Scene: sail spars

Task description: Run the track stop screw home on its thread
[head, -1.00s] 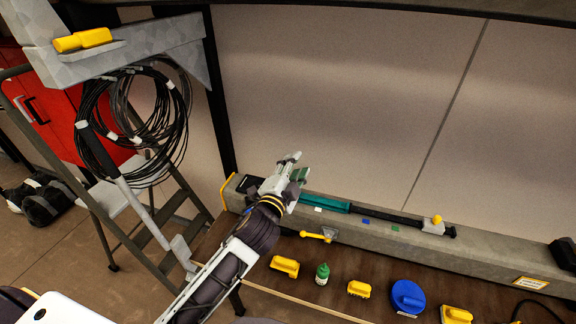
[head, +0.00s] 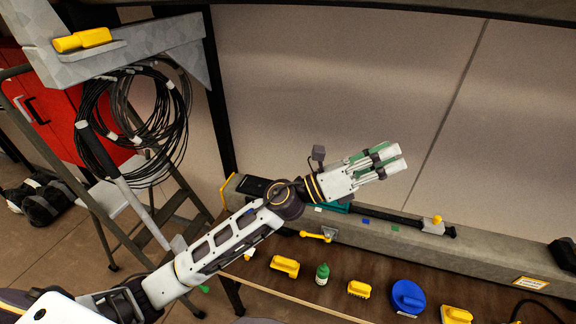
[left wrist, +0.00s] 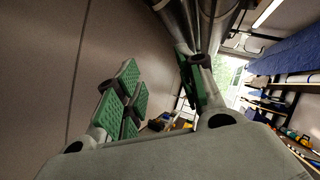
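A yellow knob, which looks like the track stop screw (head: 437,219), stands on a small light grey block (head: 433,227). The block sits near the right end of a thin black track or spar (head: 385,216) on the grey beam. How far the screw is threaded in cannot be told. My left gripper (head: 390,160) is above and left of the knob, apart from it, pointing right. In the left wrist view its green-padded fingers (left wrist: 158,92) are spread, with nothing between them. My left arm hides part of the teal spar. My right gripper is not in view.
A long grey beam (head: 490,254) runs along the wall. Yellow-handled tools, a green bottle (head: 322,274) and a blue round tool (head: 408,297) lie on the brown bench in front. Coiled black cables (head: 160,125) hang at left beside a stepladder. Air above the beam's right part is clear.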

